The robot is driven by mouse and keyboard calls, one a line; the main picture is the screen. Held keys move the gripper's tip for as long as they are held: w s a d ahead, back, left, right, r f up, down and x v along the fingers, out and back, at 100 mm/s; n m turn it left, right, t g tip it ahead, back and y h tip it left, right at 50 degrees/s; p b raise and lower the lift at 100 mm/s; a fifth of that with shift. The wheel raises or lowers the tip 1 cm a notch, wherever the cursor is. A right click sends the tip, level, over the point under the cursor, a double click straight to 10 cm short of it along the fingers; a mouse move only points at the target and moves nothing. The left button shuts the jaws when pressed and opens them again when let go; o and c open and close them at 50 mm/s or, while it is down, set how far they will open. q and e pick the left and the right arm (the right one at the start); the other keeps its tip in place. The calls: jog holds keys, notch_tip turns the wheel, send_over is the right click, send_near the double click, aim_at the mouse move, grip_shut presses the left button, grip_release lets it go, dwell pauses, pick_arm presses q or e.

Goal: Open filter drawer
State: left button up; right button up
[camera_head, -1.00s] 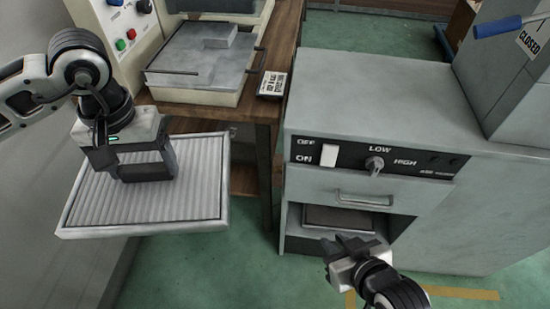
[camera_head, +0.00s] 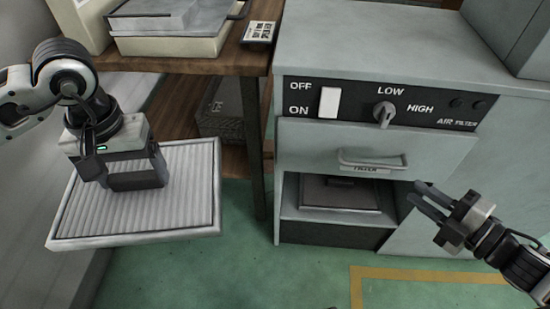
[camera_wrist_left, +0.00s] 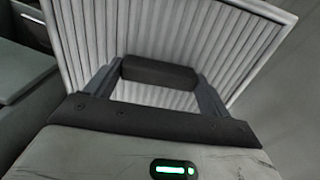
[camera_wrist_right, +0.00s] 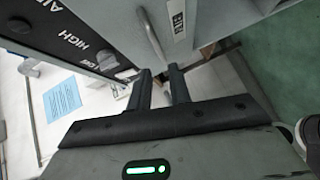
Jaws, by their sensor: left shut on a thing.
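The filter drawer (camera_head: 310,150) is a grey front with a bar handle (camera_head: 372,163) and a FILTER label, set flush under the air filter's control panel. The handle also shows in the right wrist view (camera_wrist_right: 150,35), just beyond the fingertips. My right gripper (camera_head: 420,193) is open and empty, to the right of the handle and slightly below it, apart from it. My left gripper (camera_head: 135,185) is shut on a white-framed pleated filter panel (camera_head: 180,227), held tilted at the left. The gripper hides part of the panel; its pleats fill the left wrist view (camera_wrist_left: 105,35).
Below the drawer is an open compartment (camera_head: 290,212) with a dark flat item (camera_head: 340,193) inside. The control panel has a white switch (camera_head: 329,102) and a knob (camera_head: 384,113). A wooden bench (camera_head: 225,62) stands left of the cabinet. Green floor is clear in front.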

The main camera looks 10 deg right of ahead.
aim_at(140, 187)
pick_arm(q)
jog(key=shift+f, duration=0.45)
notch_tip(140, 187, down, 3)
jog(key=b, duration=0.3)
jog(key=shift+f+b, duration=0.2)
jog(key=shift+b, duration=0.2)
pick_arm(e)
jog(key=shift+n+y, duration=0.4)
jog(key=shift+n, duration=0.3)
jog(key=x, duration=1.1)
jog(key=shift+w+a+f, duration=0.1)
jog(key=shift+w+a, duration=0.2)
grip_shut()
